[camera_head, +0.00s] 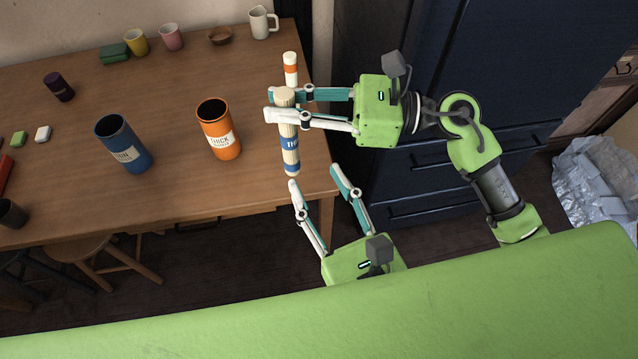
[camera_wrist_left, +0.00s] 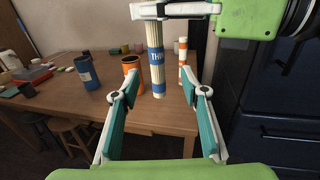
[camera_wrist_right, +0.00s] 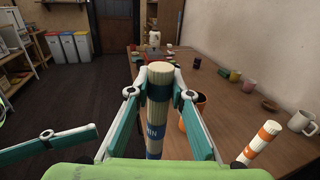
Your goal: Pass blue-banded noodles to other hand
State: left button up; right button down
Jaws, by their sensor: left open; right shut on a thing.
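The blue-banded noodles (camera_head: 290,157), a pale upright bundle, are held near the top by my right gripper (camera_head: 268,105), which is shut around them by the table's right end. They also show ahead in the left wrist view (camera_wrist_left: 157,62) and between the fingers in the right wrist view (camera_wrist_right: 157,112). My left gripper (camera_head: 316,175) is open and empty, apart from the noodles, below them in the head view. The left wrist view shows the noodles beyond its spread fingers. The right fingers hide part of the bundle.
Orange-banded noodles (camera_head: 291,68) stand behind the held bundle. An orange canister (camera_head: 219,133) and a blue canister (camera_head: 122,145) stand on the wooden table (camera_head: 180,90). Several cups line the back edge. Stools (camera_head: 95,262) stand at the front; a dark cabinet (camera_head: 440,60) is at the right.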

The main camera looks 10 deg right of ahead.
aim_at(293, 140)
pick_arm(q)
jog(key=x, duration=0.8)
jog(key=r+x, duration=0.1)
jog(key=x, duration=0.3)
jog(key=shift+s+a, duration=0.1)
jog(key=shift+a, duration=0.1)
jog(key=shift+c, duration=0.4)
grip_shut()
pick_arm(e)
jog(key=c, duration=1.8)
grip_release()
jog(key=shift+o, duration=0.2)
